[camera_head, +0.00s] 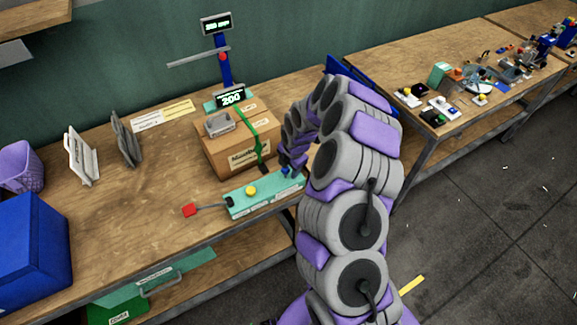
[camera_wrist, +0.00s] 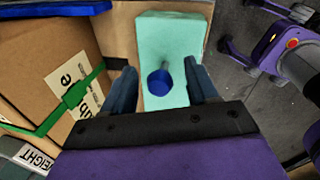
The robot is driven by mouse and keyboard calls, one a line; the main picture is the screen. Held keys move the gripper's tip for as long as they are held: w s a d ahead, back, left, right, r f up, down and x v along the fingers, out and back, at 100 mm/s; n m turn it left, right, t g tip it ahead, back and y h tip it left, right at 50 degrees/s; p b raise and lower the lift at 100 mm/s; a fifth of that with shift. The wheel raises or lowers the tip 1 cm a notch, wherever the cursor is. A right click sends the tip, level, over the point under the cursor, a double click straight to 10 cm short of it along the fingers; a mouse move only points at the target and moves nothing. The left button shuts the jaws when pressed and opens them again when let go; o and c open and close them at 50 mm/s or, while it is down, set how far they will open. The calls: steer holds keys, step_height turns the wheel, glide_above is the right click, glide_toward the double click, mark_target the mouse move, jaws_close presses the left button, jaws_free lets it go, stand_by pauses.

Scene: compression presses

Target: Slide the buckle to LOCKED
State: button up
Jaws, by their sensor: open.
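A teal control block (camera_head: 240,204) lies along the front edge of the workbench, beside a strapped cardboard box. A blue knob (camera_wrist: 158,82) stands on a thin stem on the teal block (camera_wrist: 165,30) in the wrist view. It also shows small in the head view (camera_head: 286,171). No LOCKED mark is readable, and I cannot tell which part is the buckle. My gripper (camera_wrist: 163,84) is open, its two dark blue fingers on either side of the knob with gaps visible. In the head view my arm partly hides the block's right end.
The cardboard box (camera_head: 215,152) carries a green strap (camera_head: 252,136) and a grey metal piece (camera_head: 219,124). The block also has a yellow button (camera_head: 250,191) and a red-tipped lever (camera_head: 190,210). A blue bin (camera_head: 35,245) stands at left. A second bench (camera_head: 400,65) stands right.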

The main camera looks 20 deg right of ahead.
steer(key=shift+r, duration=0.1)
steer(key=shift+a+r, duration=0.1)
steer(key=shift+r, duration=0.25)
steer(key=s+d+r+p, duration=0.1)
steer(key=s+r+p, duration=0.1)
steer(key=r, duration=1.4)
steer(key=shift+s+d, duration=0.35)
steer(key=shift+s, duration=0.15)
